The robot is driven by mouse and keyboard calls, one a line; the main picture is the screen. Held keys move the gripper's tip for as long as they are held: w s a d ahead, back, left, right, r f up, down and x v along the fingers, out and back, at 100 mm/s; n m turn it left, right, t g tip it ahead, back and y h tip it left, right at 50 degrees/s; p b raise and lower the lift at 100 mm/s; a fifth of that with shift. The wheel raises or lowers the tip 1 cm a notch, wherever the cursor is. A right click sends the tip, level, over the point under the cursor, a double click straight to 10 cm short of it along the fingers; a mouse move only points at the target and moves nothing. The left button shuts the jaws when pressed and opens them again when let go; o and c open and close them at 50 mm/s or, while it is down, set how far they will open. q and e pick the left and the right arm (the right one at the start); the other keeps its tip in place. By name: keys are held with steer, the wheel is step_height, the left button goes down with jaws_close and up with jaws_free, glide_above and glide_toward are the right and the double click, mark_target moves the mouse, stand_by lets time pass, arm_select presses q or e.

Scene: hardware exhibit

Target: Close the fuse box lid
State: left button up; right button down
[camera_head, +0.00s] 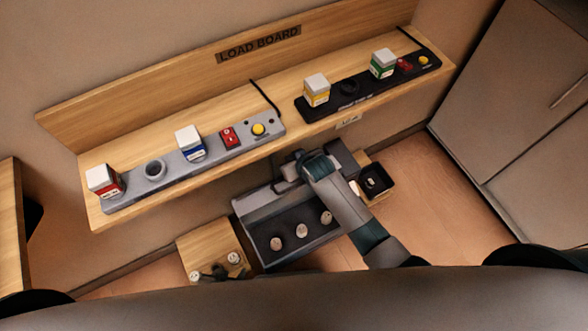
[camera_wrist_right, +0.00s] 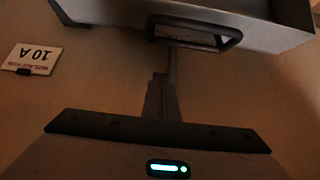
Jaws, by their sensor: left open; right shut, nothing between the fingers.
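The grey fuse box (camera_head: 262,252) stands below the shelf in the head view, its dark inside and several round pale pieces exposed. Its lid (camera_head: 262,203) is open, a lighter grey panel raised along the back. My right gripper (camera_head: 285,172) is at the lid's upper right, partly hidden by its own arm. In the right wrist view my right gripper (camera_wrist_right: 168,85) is shut and empty. Its tips are by a handle (camera_wrist_right: 195,38) on a grey box-like part; I cannot tell whether they touch.
The LOAD BOARD shelf (camera_head: 205,118) overhangs behind the box, with a grey strip (camera_head: 178,174) and a black strip (camera_head: 330,103) carrying coloured blocks. A wooden block (camera_head: 205,245) stands left of the box, a black tray (camera_head: 378,187) right. A 10 A card (camera_wrist_right: 33,58) shows in the wrist view.

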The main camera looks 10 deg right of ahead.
steer(key=f, duration=0.2)
steer(key=shift+s+d+f, duration=0.1)
steer(key=shift+s+f, duration=0.15)
steer(key=shift+f, duration=0.15)
steer(key=shift+s+d+f+p, duration=0.15)
steer(key=shift+s+d+p, duration=0.15)
steer(key=shift+s, duration=0.3)
steer(key=shift+s+f, duration=0.1)
steer(key=shift+f, duration=0.05)
steer(key=shift+s+d, duration=0.1)
